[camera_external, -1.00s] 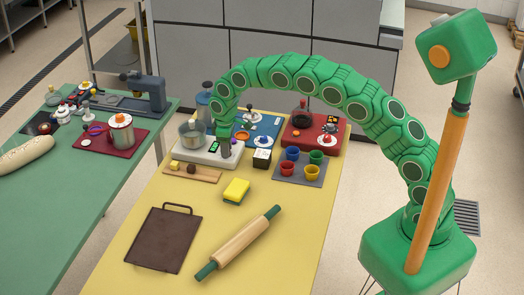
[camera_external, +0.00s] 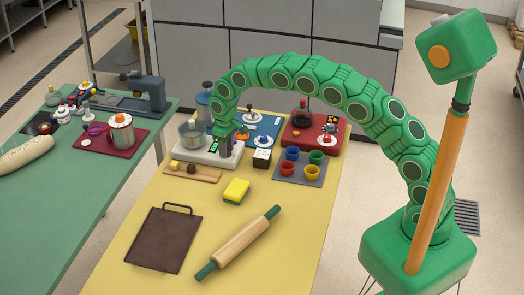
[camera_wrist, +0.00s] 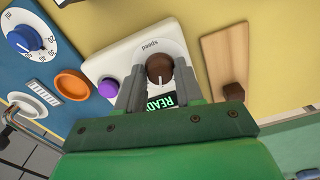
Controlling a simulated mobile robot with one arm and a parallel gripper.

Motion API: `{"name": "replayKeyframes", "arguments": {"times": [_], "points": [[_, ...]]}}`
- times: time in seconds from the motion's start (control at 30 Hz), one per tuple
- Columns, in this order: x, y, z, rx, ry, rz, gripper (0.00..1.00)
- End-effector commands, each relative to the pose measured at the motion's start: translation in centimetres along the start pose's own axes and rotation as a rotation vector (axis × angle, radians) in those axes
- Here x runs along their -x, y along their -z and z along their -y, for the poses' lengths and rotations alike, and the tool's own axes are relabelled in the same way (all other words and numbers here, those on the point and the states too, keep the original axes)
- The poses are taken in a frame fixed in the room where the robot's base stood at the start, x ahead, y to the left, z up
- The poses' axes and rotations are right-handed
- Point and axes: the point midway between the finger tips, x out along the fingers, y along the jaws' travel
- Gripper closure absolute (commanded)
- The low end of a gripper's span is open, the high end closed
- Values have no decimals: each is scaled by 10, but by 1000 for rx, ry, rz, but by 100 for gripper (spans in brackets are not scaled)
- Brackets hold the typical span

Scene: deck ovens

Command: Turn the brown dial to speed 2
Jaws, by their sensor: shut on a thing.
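The brown dial (camera_wrist: 159,68) sits on a white device (camera_wrist: 128,62) with the upside-down word "speed" beside it. Its white pointer line points down in the wrist view, toward the display (camera_wrist: 162,101), which shows green letters partly hidden by my fingers. My gripper (camera_wrist: 160,80) is shut on the brown dial, one finger on each side. The dial's speed marks are too small to read. In the outside view my gripper (camera_external: 226,148) comes down onto the white device (camera_external: 198,154) and hides the dial.
A purple knob (camera_wrist: 107,87) is close to my left finger. A wooden board (camera_wrist: 226,55) lies to the right. A metal pot (camera_external: 191,133) stands on the device's left part.

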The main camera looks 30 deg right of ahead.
Motion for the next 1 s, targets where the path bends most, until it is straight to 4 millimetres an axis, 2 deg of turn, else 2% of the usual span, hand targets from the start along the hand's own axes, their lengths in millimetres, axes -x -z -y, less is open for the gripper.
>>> {"name": "replayKeyframes", "arguments": {"times": [0.13, 0.17, 0.3, 0.73, 1.0], "points": [[0, 1, 0, 1, 0, -2, 94], [0, 1, 0, 1, 0, -2, 61], [0, 0, 0, 1, 0, -2, 39], [5, 0, 0, 1, 0, -1, 39], [35, 1, 0, 1, 0, -5, 39]]}}
